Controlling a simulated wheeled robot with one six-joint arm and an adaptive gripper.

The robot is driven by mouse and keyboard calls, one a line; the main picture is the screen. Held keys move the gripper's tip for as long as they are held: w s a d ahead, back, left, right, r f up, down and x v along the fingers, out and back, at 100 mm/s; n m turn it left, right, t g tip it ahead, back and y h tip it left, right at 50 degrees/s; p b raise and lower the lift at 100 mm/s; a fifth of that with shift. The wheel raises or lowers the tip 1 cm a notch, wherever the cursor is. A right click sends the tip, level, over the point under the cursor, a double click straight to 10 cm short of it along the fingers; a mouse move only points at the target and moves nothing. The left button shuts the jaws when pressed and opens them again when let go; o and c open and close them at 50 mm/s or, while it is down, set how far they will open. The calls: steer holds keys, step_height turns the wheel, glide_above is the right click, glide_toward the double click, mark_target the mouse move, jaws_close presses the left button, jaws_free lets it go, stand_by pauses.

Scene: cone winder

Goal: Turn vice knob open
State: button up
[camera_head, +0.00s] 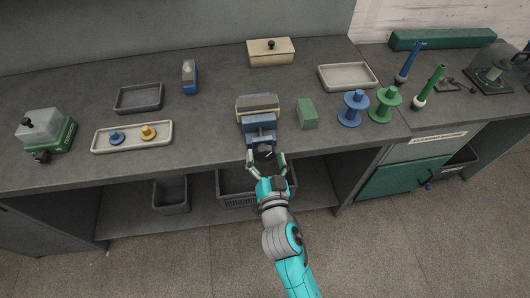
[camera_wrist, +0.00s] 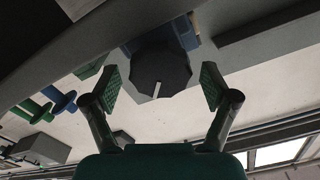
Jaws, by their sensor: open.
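The blue vice (camera_head: 260,123) with pale jaw blocks stands at the front edge of the bench. Its dark, many-sided knob (camera_wrist: 160,72) faces my wrist camera and bears a white line. In the head view the knob is small and partly hidden by my gripper. My gripper (camera_head: 266,161) is in front of the vice, below its front end. In the wrist view my gripper (camera_wrist: 161,83) is open, with one green-padded finger on each side of the knob. A gap shows between each pad and the knob, so neither seems to touch it.
A green block (camera_head: 307,114) sits right of the vice, with a blue spool (camera_head: 353,108) and a green spool (camera_head: 385,104) beyond. A tray (camera_head: 103,146) with two small parts lies left. The bench edge and a lower shelf crate (camera_head: 236,201) are near my arm.

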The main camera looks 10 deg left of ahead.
steer(key=shift+w+a, duration=0.2)
steer(key=shift+w, duration=0.45)
steer(key=c, duration=1.2)
steer(key=shift+o, duration=0.2)
steer(key=shift+n, duration=0.3)
steer(key=n, duration=0.3)
steer(key=shift+n, duration=2.1)
